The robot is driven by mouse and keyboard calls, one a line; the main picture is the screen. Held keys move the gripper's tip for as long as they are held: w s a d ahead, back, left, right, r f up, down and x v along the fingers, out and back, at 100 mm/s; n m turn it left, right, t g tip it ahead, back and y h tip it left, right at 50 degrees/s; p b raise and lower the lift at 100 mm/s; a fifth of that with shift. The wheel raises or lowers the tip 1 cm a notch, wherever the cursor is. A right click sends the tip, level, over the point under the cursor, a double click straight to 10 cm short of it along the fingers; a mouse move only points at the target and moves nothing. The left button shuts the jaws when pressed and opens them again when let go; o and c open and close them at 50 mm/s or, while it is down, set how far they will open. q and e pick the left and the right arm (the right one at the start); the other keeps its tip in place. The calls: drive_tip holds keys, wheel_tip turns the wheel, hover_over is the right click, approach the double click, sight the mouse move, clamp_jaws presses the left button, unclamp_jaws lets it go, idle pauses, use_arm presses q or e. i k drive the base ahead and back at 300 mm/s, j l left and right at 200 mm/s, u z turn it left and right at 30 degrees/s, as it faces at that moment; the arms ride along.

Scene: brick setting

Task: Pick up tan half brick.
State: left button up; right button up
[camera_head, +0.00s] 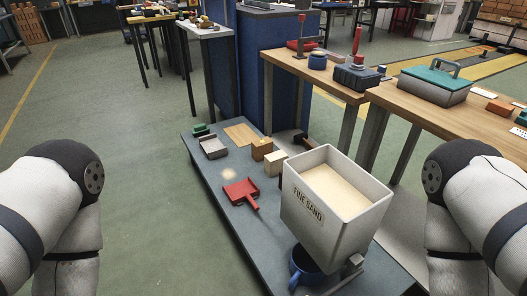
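Two small blocks sit side by side on the low grey platform (213,178), behind the sand bin. One is a tan-brown block (261,150); the other is a paler cream block (275,165), nearer the bin. I cannot tell for sure which is the tan half brick; the tan-brown one fits the colour better. My arms show at the left and right edges of the head view, but neither gripper is in the picture. Both blocks stand well apart from the visible arm parts.
A white bin marked FINE SAND (332,210) stands large at the front, with a blue mug (305,268) below it. A red dustpan (241,192), grey tray (213,147), green block (201,130) and flat wooden board (240,134) share the platform. A wooden workbench (425,118) stands right.

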sight(262, 147)
drive_tip(key=i+j+z, duration=0.8)
drive_tip(key=j, duration=0.25)
drive_tip(key=i+j+z, duration=0.5)
drive_tip(key=j, duration=0.45)
drive_tip(key=i+j+z, duration=0.15)
drive_tip(key=j+z, duration=0.15)
drive_tip(key=j, duration=0.2)
drive_tip(key=i+j+z, duration=0.1)
drive_tip(key=j+z, duration=0.15)
drive_tip(key=j, duration=0.3)
drive_tip(key=j+z, duration=0.25)
drive_tip(key=j, duration=0.3)
